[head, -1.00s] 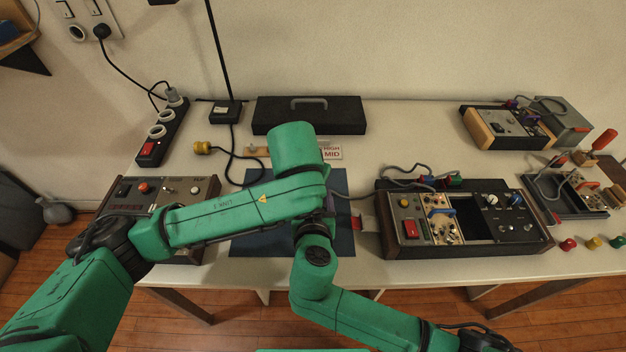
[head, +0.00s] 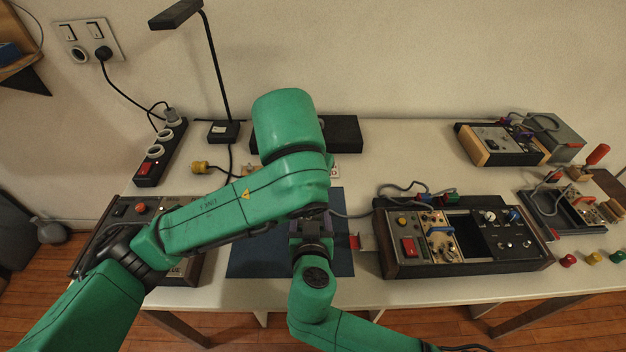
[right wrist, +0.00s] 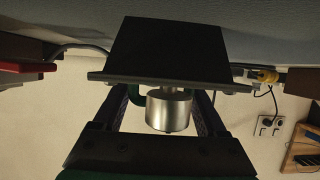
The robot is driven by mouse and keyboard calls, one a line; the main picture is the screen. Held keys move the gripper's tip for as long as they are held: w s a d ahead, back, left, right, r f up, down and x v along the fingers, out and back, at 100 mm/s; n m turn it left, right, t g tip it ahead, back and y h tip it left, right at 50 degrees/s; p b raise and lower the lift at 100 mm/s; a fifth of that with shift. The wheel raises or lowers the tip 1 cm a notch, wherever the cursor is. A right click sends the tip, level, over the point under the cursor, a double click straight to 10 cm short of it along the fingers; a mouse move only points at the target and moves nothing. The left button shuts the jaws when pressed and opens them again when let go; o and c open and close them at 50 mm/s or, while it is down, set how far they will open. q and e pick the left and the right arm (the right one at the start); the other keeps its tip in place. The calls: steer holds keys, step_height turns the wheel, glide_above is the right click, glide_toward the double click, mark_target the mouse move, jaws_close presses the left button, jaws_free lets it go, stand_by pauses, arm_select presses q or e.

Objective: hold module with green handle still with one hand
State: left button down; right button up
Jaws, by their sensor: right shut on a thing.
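The module (right wrist: 165,50) shows in the right wrist view as a black body with a thin front panel, a silver knob (right wrist: 168,112) and part of a green handle (right wrist: 134,95). My right gripper (right wrist: 162,93) is shut on it at the handle, one finger on each side of the knob. In the head view my right gripper (head: 311,232) is over the blue mat (head: 255,255), mostly under my left arm. The module is hidden there. My left arm reaches across from the left; its gripper is hidden behind its own links.
A rack (head: 395,262) with an open slot and a blue-handled module stands right of the mat. A control box (head: 190,210) is at left, partly behind my left arm. A black case (head: 345,135), lamp (head: 222,130) and power strip (head: 150,170) stand at the back.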

steer(key=o, duration=1.5)
steer(key=v, duration=1.2)
